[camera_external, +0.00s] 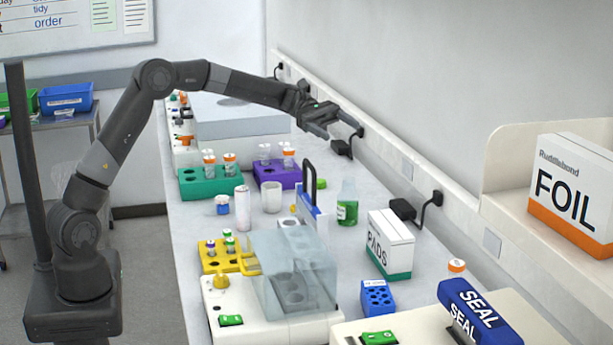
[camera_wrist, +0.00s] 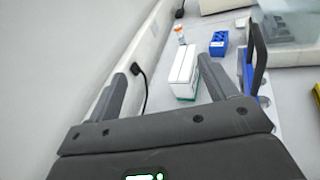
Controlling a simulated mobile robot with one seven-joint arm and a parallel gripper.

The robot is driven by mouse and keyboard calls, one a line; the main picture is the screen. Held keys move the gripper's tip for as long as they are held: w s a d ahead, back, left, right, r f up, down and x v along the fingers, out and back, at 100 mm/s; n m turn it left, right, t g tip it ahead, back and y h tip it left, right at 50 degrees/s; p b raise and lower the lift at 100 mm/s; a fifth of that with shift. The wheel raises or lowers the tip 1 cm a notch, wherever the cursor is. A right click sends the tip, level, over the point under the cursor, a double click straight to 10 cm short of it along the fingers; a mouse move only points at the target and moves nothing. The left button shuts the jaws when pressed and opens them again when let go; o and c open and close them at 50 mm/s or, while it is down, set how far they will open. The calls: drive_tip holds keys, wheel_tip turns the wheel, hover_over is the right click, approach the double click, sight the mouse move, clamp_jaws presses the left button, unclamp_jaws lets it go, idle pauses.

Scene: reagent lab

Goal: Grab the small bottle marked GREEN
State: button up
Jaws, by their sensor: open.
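A small bottle with green contents and a green label (camera_external: 347,205) stands upright on the counter, left of and behind the white PADS box (camera_external: 390,244). Its label is too small to read, so I cannot confirm the word GREEN. My gripper (camera_external: 342,132) is open and empty, raised above the counter near the wall, higher in the picture than the bottle and apart from it. In the wrist view my two fingers (camera_wrist: 168,65) are spread, with the white box (camera_wrist: 184,72) seen between them. I cannot make out the green bottle in the wrist view.
A purple rack (camera_external: 277,176), a teal rack (camera_external: 210,185) and a yellow rack (camera_external: 215,262) hold vials. A clear-lidded machine (camera_external: 290,270) stands in front. Black plugs and cables (camera_external: 403,209) line the wall.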

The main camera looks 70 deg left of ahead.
drive_tip(key=w+a+f+n+t+h, duration=0.1)
drive_tip(key=w+a+f+n+t, duration=0.15)
drive_tip(key=a, duration=0.25)
drive_tip(key=g, duration=0.1)
approach(355, 202)
drive_tip(key=x, duration=0.4)
drive_tip(key=shift+a+f+m, duration=0.1)
drive_tip(key=shift+f+m, duration=0.15)
drive_tip(key=shift+f, duration=0.05)
drive_tip(key=x, duration=0.5)
drive_tip(key=shift+r, duration=0.1)
drive_tip(key=c, duration=1.1)
drive_tip(key=shift+c, duration=0.3)
drive_tip(key=shift+r, duration=0.1)
